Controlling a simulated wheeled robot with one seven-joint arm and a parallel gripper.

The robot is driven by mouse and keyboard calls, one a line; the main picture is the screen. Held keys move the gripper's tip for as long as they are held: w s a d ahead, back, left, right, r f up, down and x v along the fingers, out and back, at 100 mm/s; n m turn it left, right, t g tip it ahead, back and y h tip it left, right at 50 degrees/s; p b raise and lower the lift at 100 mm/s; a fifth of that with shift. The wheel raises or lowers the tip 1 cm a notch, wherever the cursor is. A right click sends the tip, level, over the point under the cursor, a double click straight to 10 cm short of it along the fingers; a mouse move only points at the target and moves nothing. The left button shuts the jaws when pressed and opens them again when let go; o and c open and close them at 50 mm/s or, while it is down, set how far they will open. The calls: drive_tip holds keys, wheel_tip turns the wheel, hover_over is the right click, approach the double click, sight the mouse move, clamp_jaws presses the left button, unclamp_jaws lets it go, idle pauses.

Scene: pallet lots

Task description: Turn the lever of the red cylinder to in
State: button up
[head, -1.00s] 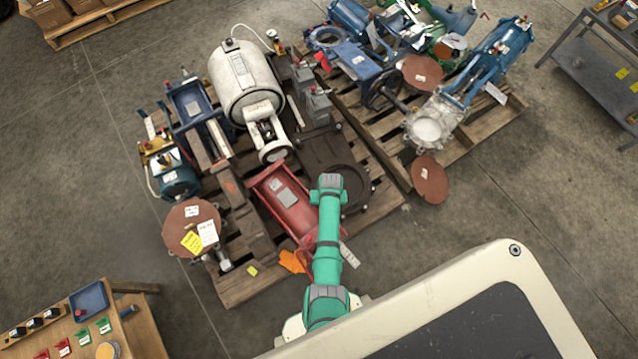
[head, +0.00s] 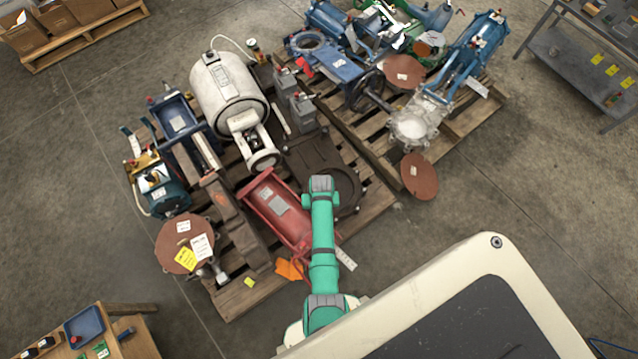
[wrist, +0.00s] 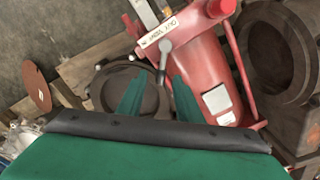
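The red cylinder (head: 277,206) lies on the near pallet, partly covered by my green arm in the head view. In the wrist view the red cylinder (wrist: 205,75) fills the upper middle. A small grey lever (wrist: 163,62) with a rounded pivot sits at its end, beside a white label with handwriting (wrist: 158,33) that I cannot read surely. My gripper (wrist: 157,90) is open, its two green fingers apart, with the lever's lower end between them in the picture. I cannot tell whether they touch it. The head view hides the gripper.
A white tank (head: 228,92), a brown round flange (head: 184,243) and dark castings crowd the same pallet. Blue valves (head: 470,50) stand on the pallet behind. A wooden table (head: 128,335) is at lower left and a grey shelf (head: 560,50) at upper right. Bare floor lies between.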

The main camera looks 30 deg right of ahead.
wheel_tip(320, 180, up, 8)
drive_tip(key=shift+s, duration=0.2)
idle(0.7)
drive_tip(key=s+a+r+n+t+h, duration=0.1)
drive_tip(key=s+a+r+t, duration=0.25)
drive_tip(key=s, duration=0.25)
drive_tip(key=s+a+r+n+t+h, duration=0.1)
drive_tip(key=s+a+r+n+t, duration=0.1)
drive_tip(key=s+a+t, duration=0.25)
drive_tip(key=s+a+r+t, duration=0.2)
drive_tip(key=s+a+r, duration=0.1)
drive_tip(key=r, duration=0.7)
drive_tip(key=s+a+r+n+t+y, duration=0.1)
drive_tip(key=s+a+r+t, duration=0.2)
drive_tip(key=r, duration=0.7)
drive_tip(key=s+a+r+t, duration=0.2)
drive_tip(key=s+a+r, duration=0.2)
drive_tip(key=r, duration=0.5)
drive_tip(key=shift+a+r+n+y, duration=0.4)
drive_tip(key=shift+a, duration=0.2)
